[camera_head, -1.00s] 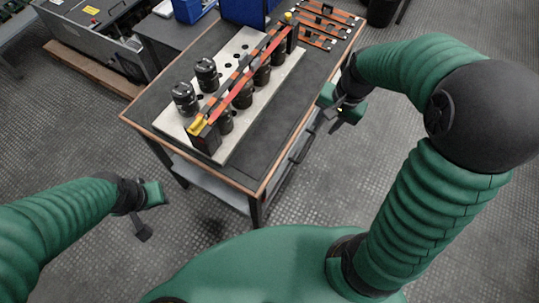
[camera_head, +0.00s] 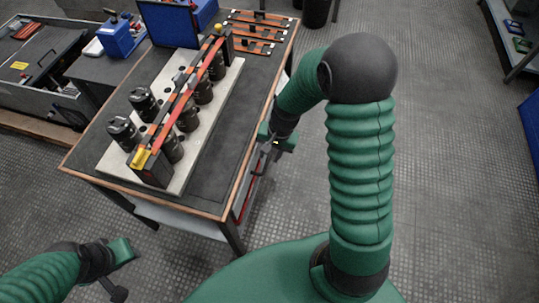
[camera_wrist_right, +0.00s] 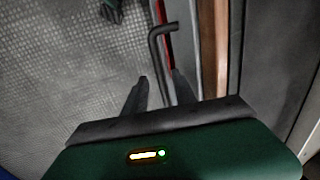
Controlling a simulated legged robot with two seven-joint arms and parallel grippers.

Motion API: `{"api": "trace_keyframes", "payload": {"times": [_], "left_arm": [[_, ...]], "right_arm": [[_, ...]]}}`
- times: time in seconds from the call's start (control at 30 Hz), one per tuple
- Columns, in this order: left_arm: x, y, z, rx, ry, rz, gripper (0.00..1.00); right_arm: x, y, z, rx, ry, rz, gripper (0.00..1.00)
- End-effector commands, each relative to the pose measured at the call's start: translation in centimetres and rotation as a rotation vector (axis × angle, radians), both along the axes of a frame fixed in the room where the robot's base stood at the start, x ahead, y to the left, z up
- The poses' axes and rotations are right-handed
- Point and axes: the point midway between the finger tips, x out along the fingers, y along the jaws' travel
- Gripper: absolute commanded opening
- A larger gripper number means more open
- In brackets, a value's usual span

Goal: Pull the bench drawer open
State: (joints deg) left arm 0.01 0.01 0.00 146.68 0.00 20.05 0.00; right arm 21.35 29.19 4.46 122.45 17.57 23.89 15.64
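The bench (camera_head: 215,165) has a dark top with a wooden edge, and its drawer side faces right in the head view. In the right wrist view, a dark bent drawer handle (camera_wrist_right: 160,60) stands out from the grey drawer front (camera_wrist_right: 187,45), with a red strip beside it. My right gripper (camera_wrist_right: 160,88) is open, its two fingers on either side of the handle bar; I cannot tell whether they touch it. In the head view my right gripper (camera_head: 268,145) is beside the bench edge, partly hiding the handle.
A pale plate (camera_head: 208,140) with several black capacitors and a red bar stands on the bench. Orange-and-black strips (camera_head: 250,40) and a blue bin (camera_head: 182,22) lie behind. The floor (camera_head: 440,180) to the right is clear.

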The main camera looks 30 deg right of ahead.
Motion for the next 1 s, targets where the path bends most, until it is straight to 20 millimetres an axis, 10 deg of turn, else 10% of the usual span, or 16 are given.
{"api": "trace_keyframes", "payload": {"times": [0.23,0.47,1.0], "left_arm": [[0.01,-0.01,0.03,0.000,0.000,0.000,0.36],[0.01,0.00,0.02,0.000,0.000,0.000,0.36],[0.01,0.00,0.00,0.000,0.000,0.000,0.36]], "right_arm": [[0.04,0.32,0.09,-0.004,-0.001,0.000,0.31],[0.05,0.23,0.06,-0.002,-0.001,0.002,0.01],[0.21,0.07,0.05,-0.005,-0.005,0.000,0.00]]}}
